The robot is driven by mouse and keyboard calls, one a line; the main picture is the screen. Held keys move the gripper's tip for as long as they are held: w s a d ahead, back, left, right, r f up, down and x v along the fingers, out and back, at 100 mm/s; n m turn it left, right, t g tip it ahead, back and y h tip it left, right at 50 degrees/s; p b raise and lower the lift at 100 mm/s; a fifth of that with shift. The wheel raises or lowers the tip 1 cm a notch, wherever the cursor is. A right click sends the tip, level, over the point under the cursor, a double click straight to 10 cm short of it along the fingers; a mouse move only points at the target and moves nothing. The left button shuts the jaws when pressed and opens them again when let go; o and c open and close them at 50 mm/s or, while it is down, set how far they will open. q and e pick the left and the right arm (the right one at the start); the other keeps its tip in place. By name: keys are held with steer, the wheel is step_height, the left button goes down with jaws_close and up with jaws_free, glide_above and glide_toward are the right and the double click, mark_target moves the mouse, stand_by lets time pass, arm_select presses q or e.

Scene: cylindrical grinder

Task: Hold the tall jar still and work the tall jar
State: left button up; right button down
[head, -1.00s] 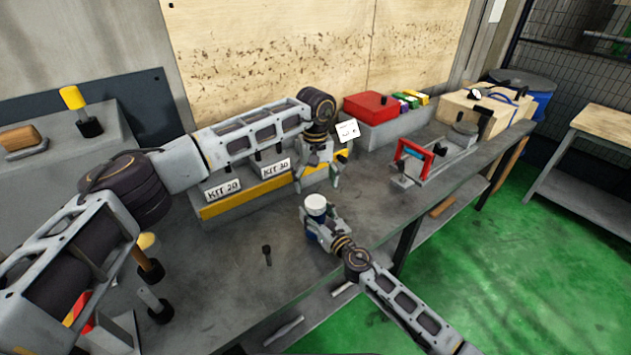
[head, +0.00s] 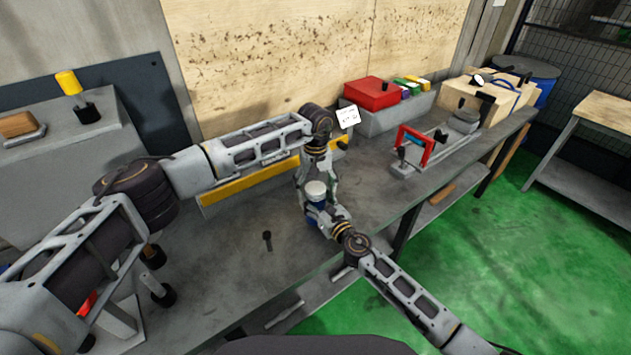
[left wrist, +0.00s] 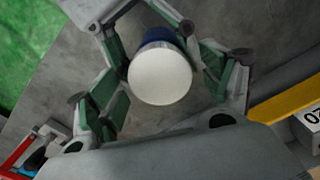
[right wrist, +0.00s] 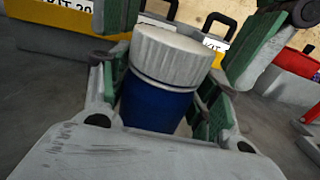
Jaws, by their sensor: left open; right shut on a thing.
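The tall jar has a blue body (right wrist: 155,104) and a ribbed white lid (right wrist: 172,55). It stands upright near the bench's front edge. My right gripper (head: 318,217) is shut on the blue body from the front right. My left gripper (head: 316,187) points down over the jar, open, with its fingers on either side of the white lid. In the left wrist view the round lid (left wrist: 160,75) lies between the green finger pads, with a gap visible on each side. The lower blue body is partly hidden by the right gripper.
A grey bench (head: 235,285) carries a small dark peg (head: 267,240). Behind the jar is a yellow-edged kit rack (head: 240,185). A red frame tool (head: 415,147) and a red box (head: 373,93) are further right. Bench around the jar is mostly clear.

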arm_select(q)
steer(key=shift+f, duration=0.1)
steer(key=c, duration=0.9)
steer(key=o, duration=1)
steer(key=shift+r, duration=2.3)
arm_select(e)
steer(key=shift+c, duration=1.6)
jaws_free()
